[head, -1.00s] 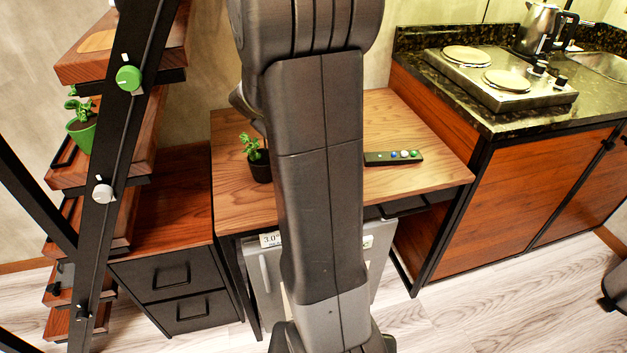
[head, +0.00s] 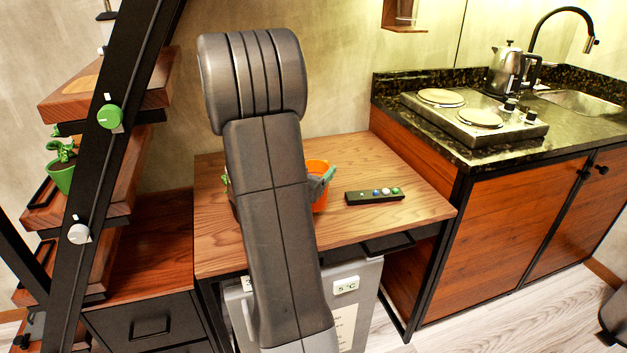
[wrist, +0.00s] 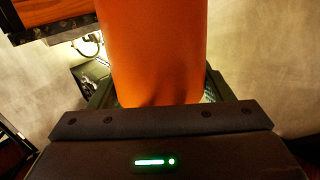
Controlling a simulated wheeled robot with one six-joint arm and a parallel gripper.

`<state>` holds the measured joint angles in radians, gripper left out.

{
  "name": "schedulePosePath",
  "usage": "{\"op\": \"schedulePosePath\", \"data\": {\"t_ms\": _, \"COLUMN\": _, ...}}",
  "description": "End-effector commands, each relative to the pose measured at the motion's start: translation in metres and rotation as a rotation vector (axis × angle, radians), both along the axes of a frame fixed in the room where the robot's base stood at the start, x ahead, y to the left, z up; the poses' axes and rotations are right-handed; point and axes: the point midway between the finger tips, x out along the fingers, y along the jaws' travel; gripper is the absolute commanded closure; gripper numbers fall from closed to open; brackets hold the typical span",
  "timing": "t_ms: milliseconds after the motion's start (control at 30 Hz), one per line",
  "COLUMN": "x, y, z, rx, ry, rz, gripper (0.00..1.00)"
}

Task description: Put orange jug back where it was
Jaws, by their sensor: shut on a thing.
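The orange jug (head: 319,181) shows in the head view behind my arm, over the wooden table; my arm hides its left part. In the wrist view the orange jug (wrist: 153,50) fills the upper middle, between the fingers of my gripper (wrist: 157,98). My gripper (head: 322,184) is shut on the jug; in the head view a grey finger lies against its right side. I cannot tell whether the jug's base touches the table.
The wooden table (head: 370,160) holds a dark strip with coloured buttons (head: 374,195), right of the jug. A counter with a two-plate hob (head: 475,115) and a kettle (head: 506,70) stands at the right. A stair-like shelf (head: 105,95) with a green potted plant (head: 62,170) stands at the left.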

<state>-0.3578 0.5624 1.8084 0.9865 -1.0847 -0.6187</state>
Motion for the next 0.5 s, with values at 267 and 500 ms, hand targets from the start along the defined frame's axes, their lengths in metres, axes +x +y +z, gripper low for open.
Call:
{"op": "schedulePosePath", "data": {"t_ms": 267, "x": 0.000, "y": 0.000, "z": -0.023, "rx": -0.001, "ry": -0.002, "rz": 0.001, "gripper": 0.82}}
{"op": "schedulePosePath", "data": {"t_ms": 500, "x": 0.000, "y": 0.000, "z": -0.026, "rx": -0.001, "ry": 0.000, "rz": 0.001, "gripper": 0.82}}
